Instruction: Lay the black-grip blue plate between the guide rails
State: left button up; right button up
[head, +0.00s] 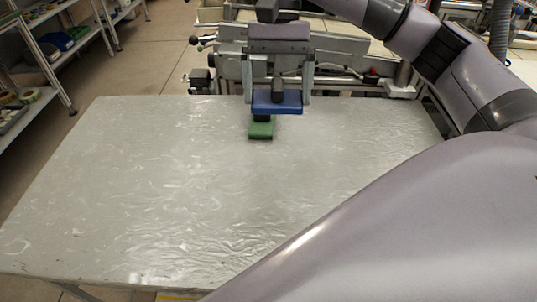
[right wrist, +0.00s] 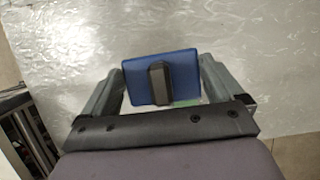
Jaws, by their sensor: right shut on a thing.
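My right gripper (head: 278,97) points down over the far part of the table and is shut on the black-grip blue plate (head: 277,109). In the right wrist view the blue plate (right wrist: 184,77) sits between the two fingers, its black grip (right wrist: 159,83) standing in the middle. In the head view the plate overlaps a green piece (head: 261,131) with a dark part on it; I cannot tell whether they touch. I cannot make out the guide rails. My left gripper is not in view.
The grey table (head: 150,190) is clear to the left and in front. A machine with bars and knobs (head: 225,68) stands behind its far edge. Shelves with reels (head: 30,95) stand at the far left. My right arm covers the table's right side.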

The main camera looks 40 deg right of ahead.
notch_tip(320, 180, down, 11)
jog(key=shift+r+b, duration=0.15)
jog(key=shift+b, duration=0.6)
notch_tip(320, 180, down, 5)
jog(key=shift+f, duration=0.1)
jog(key=shift+f, duration=0.2)
jog(key=o, duration=0.7)
jog(key=shift+r, duration=0.1)
